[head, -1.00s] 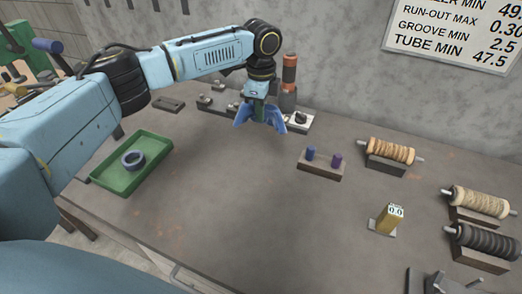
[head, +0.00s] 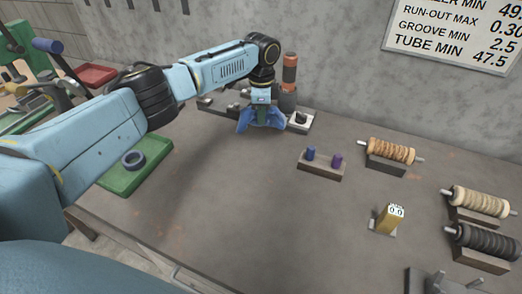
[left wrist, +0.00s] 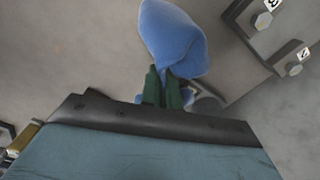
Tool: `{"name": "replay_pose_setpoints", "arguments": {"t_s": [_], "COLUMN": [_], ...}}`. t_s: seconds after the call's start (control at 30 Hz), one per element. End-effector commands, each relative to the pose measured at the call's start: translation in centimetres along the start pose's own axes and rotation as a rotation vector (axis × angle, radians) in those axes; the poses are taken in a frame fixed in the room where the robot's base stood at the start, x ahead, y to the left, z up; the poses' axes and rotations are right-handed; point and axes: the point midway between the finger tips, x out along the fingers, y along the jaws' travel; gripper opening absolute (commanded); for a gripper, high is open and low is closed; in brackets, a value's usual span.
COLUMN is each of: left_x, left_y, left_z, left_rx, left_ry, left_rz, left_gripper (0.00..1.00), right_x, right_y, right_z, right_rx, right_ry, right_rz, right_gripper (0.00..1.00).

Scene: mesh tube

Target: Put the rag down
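The blue rag (head: 262,121) is at the back of the bench, bunched at its middle with its corners spread to both sides. My left gripper (head: 261,110) points down over it. In the left wrist view the two green fingers (left wrist: 162,86) are close together, with the rag (left wrist: 175,40) pinched at their tips and spreading beyond them. The rag is very low over the bench or touching it; I cannot tell which. My right gripper is not in view.
Behind the rag are a metal fixture (head: 300,122) and an orange-and-dark column (head: 289,80). A green tray (head: 125,183) with a grey ring (head: 133,159) lies left. A block with two pegs (head: 321,170), a brass gauge (head: 387,218) and several spools stand right. The middle bench is clear.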

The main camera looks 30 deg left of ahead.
Motion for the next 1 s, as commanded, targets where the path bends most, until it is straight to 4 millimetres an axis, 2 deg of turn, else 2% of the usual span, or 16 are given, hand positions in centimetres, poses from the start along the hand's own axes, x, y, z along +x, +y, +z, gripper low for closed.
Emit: {"name": "replay_pose_setpoints", "arguments": {"t_s": [0.13, 0.63, 0.8, 1.0], "left_x": [2.4, 3.7, 4.1, 4.2], "left_y": [2.0, 8.4, 9.7, 10.1], "left_z": [0.1, -0.1, -0.1, -0.1], "left_rx": [0.003, 0.003, 0.002, 0.0], "left_ry": [-0.001, 0.0, -0.001, 0.0], "left_rz": [0.003, 0.002, 0.0, -0.001], "left_gripper": [0.0, 0.0, 0.0, 0.0], "right_x": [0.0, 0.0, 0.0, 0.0], "right_y": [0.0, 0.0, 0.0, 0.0], "right_z": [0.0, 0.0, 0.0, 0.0], "right_rx": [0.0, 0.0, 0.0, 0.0], "right_ry": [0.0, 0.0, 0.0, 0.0], "right_rz": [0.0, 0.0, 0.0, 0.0], "right_gripper": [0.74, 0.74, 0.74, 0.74]}}
